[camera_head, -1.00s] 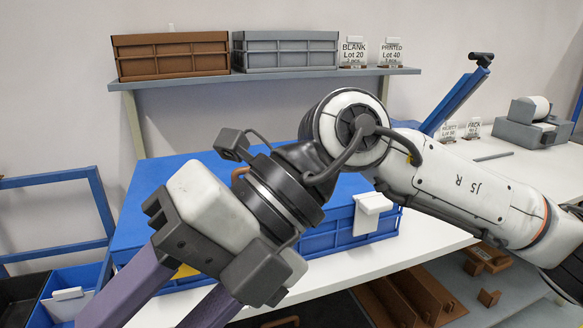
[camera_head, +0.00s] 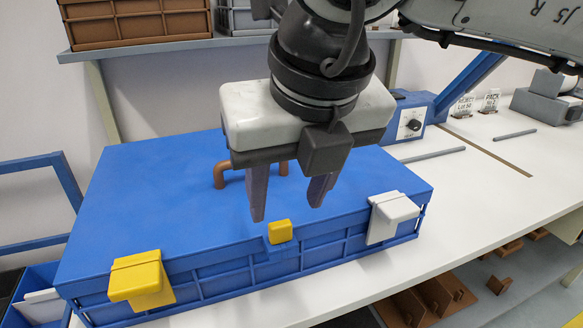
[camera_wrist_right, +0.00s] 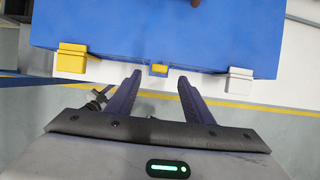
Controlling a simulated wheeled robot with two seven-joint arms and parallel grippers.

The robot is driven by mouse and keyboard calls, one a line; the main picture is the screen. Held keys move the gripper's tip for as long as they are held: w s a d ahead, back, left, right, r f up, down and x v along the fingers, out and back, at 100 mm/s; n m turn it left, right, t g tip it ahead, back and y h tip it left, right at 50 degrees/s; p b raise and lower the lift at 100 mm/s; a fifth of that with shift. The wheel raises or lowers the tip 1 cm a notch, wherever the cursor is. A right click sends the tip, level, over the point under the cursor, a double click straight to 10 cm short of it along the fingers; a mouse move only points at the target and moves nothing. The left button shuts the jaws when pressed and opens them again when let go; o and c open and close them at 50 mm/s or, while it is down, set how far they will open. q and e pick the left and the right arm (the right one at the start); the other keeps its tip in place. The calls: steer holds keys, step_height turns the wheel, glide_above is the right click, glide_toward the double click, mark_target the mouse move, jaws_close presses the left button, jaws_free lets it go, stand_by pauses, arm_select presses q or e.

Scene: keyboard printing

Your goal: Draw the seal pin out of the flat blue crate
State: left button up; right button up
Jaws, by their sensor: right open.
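The flat blue crate (camera_head: 130,185) stands on the white bench with its blue lid on. A small yellow block, which looks like the seal pin (camera_head: 279,231), sits at the middle of its front top edge. It also shows in the right wrist view (camera_wrist_right: 158,69). My right gripper (camera_head: 287,210) is open and empty, fingers pointing down, above the crate's front edge near the pin. In the right wrist view its fingertips (camera_wrist_right: 159,76) lie to either side of the pin in the picture; I see no contact. My left gripper is not in view.
A yellow latch (camera_head: 140,279) is at the crate's front left and a white latch (camera_head: 392,217) at its front right. A brown handle (camera_head: 222,176) stands on the lid behind my gripper. A shelf (camera_head: 130,49) with bins is at the back. The bench right of the crate is mostly clear.

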mark_target(281, 224)
steer(key=x, duration=0.5)
steer(key=shift+f, duration=0.25)
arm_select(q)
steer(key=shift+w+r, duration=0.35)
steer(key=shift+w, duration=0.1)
arm_select(e)
steer(key=shift+w+a+f, duration=0.1)
steer(key=shift+w+f, duration=0.15)
steer(key=shift+f, duration=0.25)
steer(key=c, duration=1)
steer(key=shift+c, duration=0.6)
steer(key=o, duration=0.4)
jaws_close()
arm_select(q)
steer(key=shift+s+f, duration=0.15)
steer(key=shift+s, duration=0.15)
arm_select(e)
steer(key=shift+r, duration=0.1)
steer(key=shift+r, duration=0.1)
